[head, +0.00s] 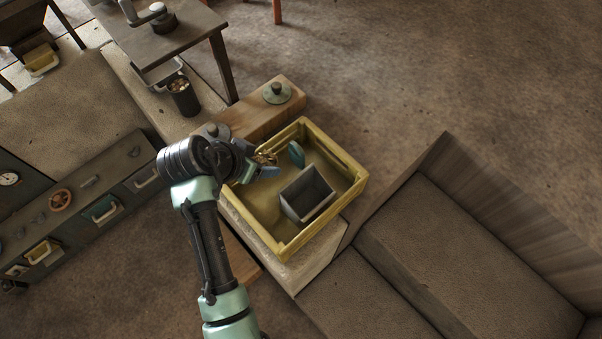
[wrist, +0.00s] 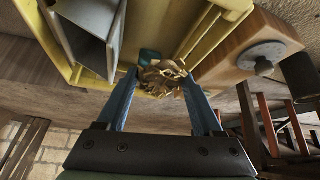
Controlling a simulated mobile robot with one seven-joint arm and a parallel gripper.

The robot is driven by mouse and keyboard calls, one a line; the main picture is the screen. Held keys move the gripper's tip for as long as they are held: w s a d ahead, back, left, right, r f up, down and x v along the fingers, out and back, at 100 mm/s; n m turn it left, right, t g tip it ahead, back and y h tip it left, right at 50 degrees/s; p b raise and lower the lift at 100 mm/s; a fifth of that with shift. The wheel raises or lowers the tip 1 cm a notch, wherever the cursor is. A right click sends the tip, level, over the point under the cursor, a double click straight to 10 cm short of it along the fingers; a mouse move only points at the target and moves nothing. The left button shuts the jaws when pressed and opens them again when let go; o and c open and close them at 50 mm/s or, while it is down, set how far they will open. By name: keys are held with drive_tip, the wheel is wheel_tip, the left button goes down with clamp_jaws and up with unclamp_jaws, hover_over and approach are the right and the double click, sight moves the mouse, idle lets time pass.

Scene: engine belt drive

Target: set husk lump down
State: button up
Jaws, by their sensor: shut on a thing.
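The husk lump (wrist: 162,78) is a ragged golden-brown clump. My gripper (wrist: 163,85) is shut on it, with its two blue fingers on either side in the wrist view. In the head view the husk lump (head: 265,158) shows small at the end of my gripper (head: 268,164), over the upper left part of a yellow tray (head: 293,247). From these views I cannot tell whether the lump touches the tray floor. Part of the lump is hidden by the fingers.
Inside the tray stand a grey open box (head: 307,194) and a teal disc-like piece (head: 297,154). A wooden block with a round green-grey knob (head: 277,92) lies beyond the tray. A dark cup (head: 183,95) stands further left. A brown padded seat (head: 470,265) is at the right.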

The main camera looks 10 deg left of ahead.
drive_tip(key=f, duration=0.5)
drive_tip(key=shift+s+f, duration=0.25)
drive_tip(key=shift+f+b, duration=0.5)
drive_tip(key=shift+f, duration=1.6)
drive_tip(key=o, duration=1)
drive_tip(key=shift+f, duration=0.1)
drive_tip(key=shift+o, duration=0.2)
drive_tip(key=shift+r, duration=0.2)
drive_tip(key=p+v, duration=0.1)
drive_tip(key=v, duration=1.1)
drive_tip(key=shift+p, duration=0.35)
drive_tip(key=shift+f, duration=0.1)
